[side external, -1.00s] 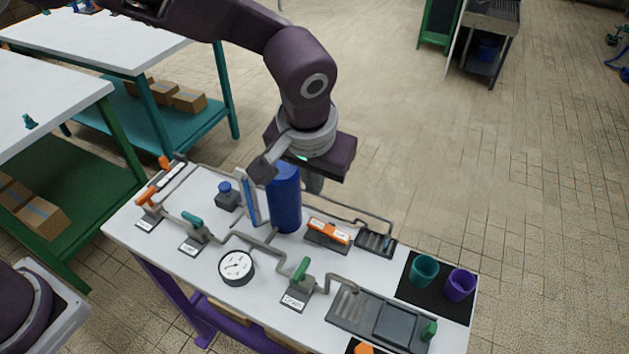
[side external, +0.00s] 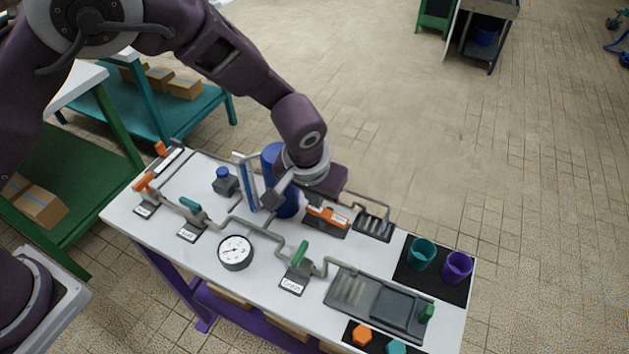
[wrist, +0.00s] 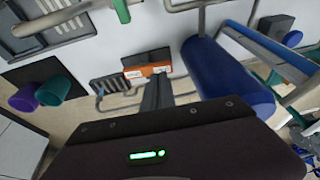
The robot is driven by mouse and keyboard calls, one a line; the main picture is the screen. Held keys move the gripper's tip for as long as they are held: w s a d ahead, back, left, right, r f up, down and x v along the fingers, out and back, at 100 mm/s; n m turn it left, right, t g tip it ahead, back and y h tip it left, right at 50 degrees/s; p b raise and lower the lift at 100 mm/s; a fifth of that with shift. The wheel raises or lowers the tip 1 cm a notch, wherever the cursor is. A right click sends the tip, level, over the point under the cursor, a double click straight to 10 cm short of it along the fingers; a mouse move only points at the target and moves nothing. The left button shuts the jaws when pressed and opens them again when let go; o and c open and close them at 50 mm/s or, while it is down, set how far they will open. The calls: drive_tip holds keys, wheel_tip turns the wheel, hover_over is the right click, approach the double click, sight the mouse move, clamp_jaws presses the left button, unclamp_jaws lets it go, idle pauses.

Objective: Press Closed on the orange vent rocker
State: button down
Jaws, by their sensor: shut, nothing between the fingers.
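The orange vent rocker (side external: 327,216) sits on a dark base on the white bench, right of the blue tank. In the wrist view the rocker (wrist: 148,72) shows a white label at each end, too small to read. My gripper (wrist: 157,80) is shut and empty. Its fingertips overlap the right part of the rocker in the wrist view. I cannot tell whether they touch it. In the side view my fingers are mostly hidden by the gripper's body, which hangs just behind and above the rocker.
The blue tank (side external: 279,178) stands close left of my gripper. A grey pipe (side external: 362,200) runs behind the rocker to a slatted drain (side external: 373,225). A gauge (side external: 235,252) and a green-handled valve (side external: 298,258) lie in front. Teal (side external: 421,254) and purple (side external: 457,267) cups stand right.

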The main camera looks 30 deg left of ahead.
sight(316, 211)
drive_tip(key=shift+a+f, duration=0.15)
drive_tip(key=shift+f, duration=1.05)
drive_tip(key=shift+a+f, duration=0.1)
drive_tip(key=shift+f, duration=0.1)
drive_tip(key=shift+a+f, duration=0.3)
drive_tip(key=shift+f, duration=0.1)
drive_tip(key=shift+a+f, duration=0.25)
drive_tip(key=shift+a, duration=0.1)
drive_tip(key=shift+d, duration=0.1)
drive_tip(key=shift+d+r, duration=0.45)
drive_tip(key=shift+d, duration=0.3)
